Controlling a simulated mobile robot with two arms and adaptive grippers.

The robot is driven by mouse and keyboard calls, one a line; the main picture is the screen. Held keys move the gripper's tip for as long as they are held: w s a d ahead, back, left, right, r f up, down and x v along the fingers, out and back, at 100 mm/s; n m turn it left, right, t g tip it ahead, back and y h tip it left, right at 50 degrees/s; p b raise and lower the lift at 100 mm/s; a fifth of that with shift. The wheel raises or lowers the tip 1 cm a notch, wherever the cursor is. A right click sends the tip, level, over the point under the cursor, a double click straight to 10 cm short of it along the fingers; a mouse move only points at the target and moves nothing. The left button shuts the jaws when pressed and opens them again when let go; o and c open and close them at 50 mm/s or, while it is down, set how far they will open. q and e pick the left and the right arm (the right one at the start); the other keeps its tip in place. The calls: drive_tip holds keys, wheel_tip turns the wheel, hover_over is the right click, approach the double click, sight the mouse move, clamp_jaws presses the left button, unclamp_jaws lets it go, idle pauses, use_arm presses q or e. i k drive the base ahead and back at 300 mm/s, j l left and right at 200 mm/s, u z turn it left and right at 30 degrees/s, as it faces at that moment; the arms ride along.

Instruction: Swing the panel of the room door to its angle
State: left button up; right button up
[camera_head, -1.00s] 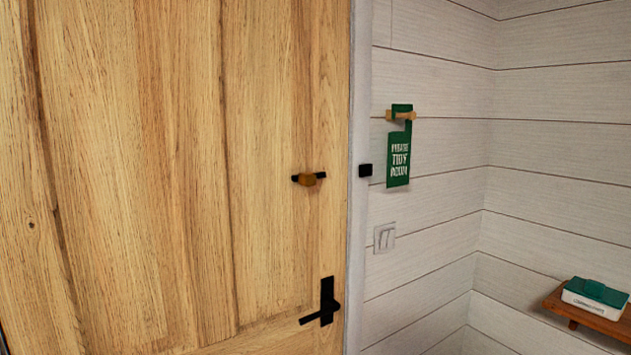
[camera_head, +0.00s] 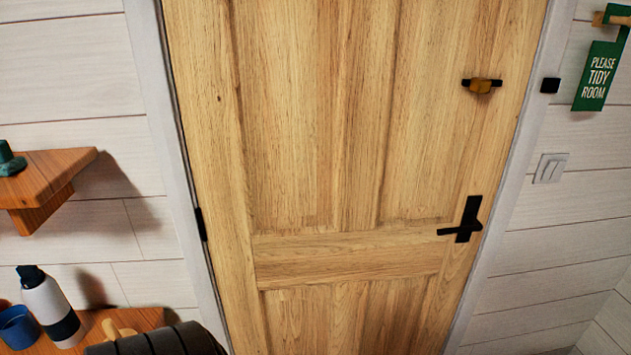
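The room door's wooden panel (camera_head: 345,170) fills the middle of the head view. It looks shut in its white frame (camera_head: 510,165). A black lever handle (camera_head: 464,222) is on its right side, and a black hinge (camera_head: 200,224) shows at its left edge. A small latch (camera_head: 481,85) with a brass-coloured knob sits higher up, beside a black block (camera_head: 550,85) on the frame. A dark rounded part at the bottom left edge may be my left arm. Neither gripper can be seen.
At left, a wooden wall shelf (camera_head: 50,175) sticks out. Below it, a lower wooden surface (camera_head: 140,318) holds a white and black bottle (camera_head: 50,306) and a blue mug (camera_head: 18,327). At right are a green door sign (camera_head: 598,78) and a light switch (camera_head: 550,168).

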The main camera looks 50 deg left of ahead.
sight(329, 143)
drive_tip(key=u, duration=1.5)
